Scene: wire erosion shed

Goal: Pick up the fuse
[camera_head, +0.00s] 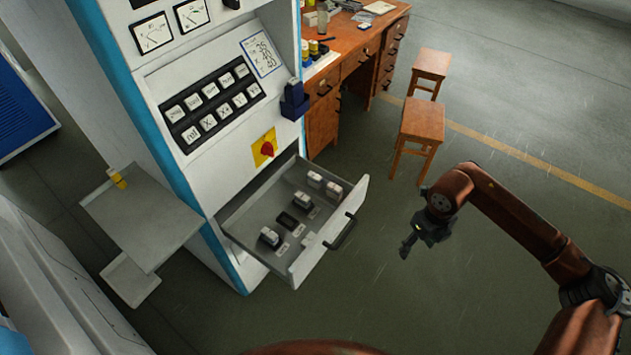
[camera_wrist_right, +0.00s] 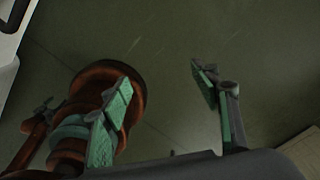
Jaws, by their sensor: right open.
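A small yellow cylinder with a pale end (camera_head: 118,178) stands on a grey side shelf (camera_head: 150,228) left of the white cabinet; it may be the fuse. An open drawer (camera_head: 300,268) in the cabinet holds several small dark blocks with white tops, including one at the front left (camera_head: 270,237), which may also be fuses. I cannot tell which is meant. My right gripper (camera_head: 408,247) hangs over the floor, right of the drawer and apart from it. In the right wrist view its jaws (camera_wrist_right: 161,82) are open and empty. My left gripper is out of view.
The drawer juts out with a black handle (camera_head: 341,232). A dark empty-looking socket (camera_head: 287,221) lies among the blocks. Two wooden stools (camera_head: 420,122) (camera_head: 431,66) and a wooden desk (camera_head: 345,43) stand behind. The floor around my right gripper is clear.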

